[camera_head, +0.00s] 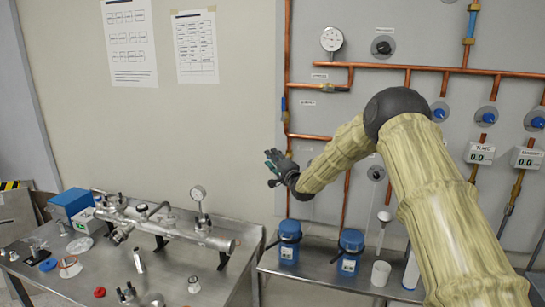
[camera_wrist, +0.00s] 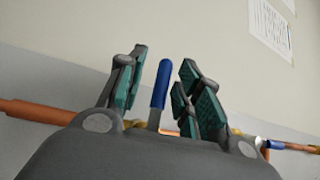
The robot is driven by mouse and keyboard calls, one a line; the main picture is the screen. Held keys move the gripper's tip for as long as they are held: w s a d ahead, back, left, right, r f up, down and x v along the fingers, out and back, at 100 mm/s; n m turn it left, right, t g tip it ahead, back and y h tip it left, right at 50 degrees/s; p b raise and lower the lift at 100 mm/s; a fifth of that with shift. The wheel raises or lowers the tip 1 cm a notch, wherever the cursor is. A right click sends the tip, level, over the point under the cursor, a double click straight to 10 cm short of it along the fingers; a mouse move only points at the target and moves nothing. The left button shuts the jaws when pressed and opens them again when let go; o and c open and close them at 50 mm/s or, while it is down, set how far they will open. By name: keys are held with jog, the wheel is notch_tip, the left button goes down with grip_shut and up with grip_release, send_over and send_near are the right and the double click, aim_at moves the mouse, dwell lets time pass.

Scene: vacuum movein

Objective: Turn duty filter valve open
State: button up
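My gripper (camera_head: 271,165) is at the left end of my arm, in front of the left vertical copper pipe.
Copper pipes (camera_head: 430,68) and a gauge (camera_head: 332,39) are on the grey wall panel. A steel table (camera_head: 110,270) with vacuum parts is at lower left. The wall left of my gripper is clear.

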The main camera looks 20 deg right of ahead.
jog(key=shift+w, duration=0.2)
jog(key=shift+s+r, duration=0.1)
jog(key=shift+r, duration=0.05)
grip_shut()
